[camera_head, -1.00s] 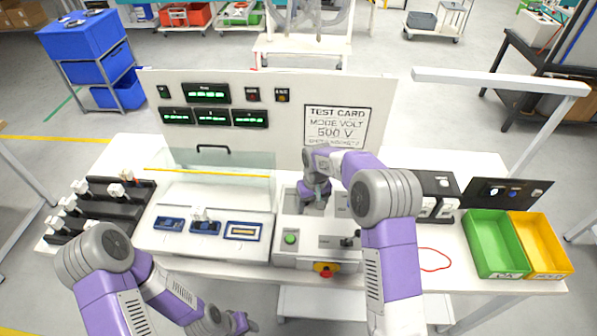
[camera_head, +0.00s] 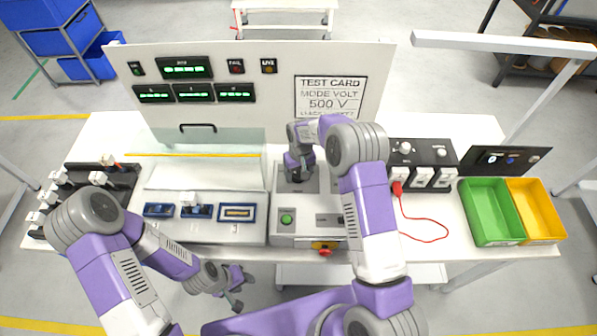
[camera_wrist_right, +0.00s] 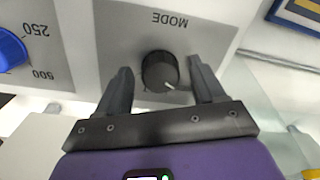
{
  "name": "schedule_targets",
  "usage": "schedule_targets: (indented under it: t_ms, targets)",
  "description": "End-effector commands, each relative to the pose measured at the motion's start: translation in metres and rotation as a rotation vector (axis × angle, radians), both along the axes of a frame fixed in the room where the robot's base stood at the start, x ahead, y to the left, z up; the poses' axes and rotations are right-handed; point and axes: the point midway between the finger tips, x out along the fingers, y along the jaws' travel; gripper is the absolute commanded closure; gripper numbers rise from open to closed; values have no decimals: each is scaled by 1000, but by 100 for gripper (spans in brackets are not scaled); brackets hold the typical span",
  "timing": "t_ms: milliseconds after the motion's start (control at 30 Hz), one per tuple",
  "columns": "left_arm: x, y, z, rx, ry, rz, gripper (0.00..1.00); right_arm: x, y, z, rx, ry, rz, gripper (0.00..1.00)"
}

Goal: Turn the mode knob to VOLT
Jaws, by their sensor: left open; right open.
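The mode knob (camera_wrist_right: 160,72) is a black round knob on a grey plate marked MODE in the right wrist view. Its white pointer mark faces the lower right of that picture. My right gripper (camera_wrist_right: 160,82) is open, with one finger on each side of the knob and a gap visible on both sides. In the head view my right gripper (camera_head: 298,174) points down over the tester panel (camera_head: 285,241) and hides the knob. The test card (camera_head: 330,97) on the upright board reads MODE VOLT, 500 V. My left gripper (camera_head: 236,290) is open and empty, in front of the bench.
A blue knob (camera_wrist_right: 8,50) with 250 and 500 markings sits beside the mode plate. A green button (camera_head: 287,219) and red knob (camera_head: 325,252) are on the tester. A clear cover (camera_head: 205,150) stands left. Green (camera_head: 490,210) and yellow bins (camera_head: 535,210) stand right.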

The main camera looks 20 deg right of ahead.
Motion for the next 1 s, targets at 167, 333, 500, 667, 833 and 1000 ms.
schedule_targets:
  t_ms: [167,333,500,667,833,1000]
  targets:
    - [0,0,0,0,0,0,57,0,0,-1,0,-1,0,31]
    - [0,0,0,0,0,0,57,0,0,0,0,-1,0,50]
    - [0,0,0,0,0,0,57,0,0,0,0,-1,0,76]
    - [0,0,0,0,0,0,57,0,0,0,0,-1,-1,87]
    - [0,0,-3,0,0,0,57,0,0,0,0,-1,-23,87]
    - [0,0,-10,0,0,0,57,0,1,-1,0,-2,-93,87]
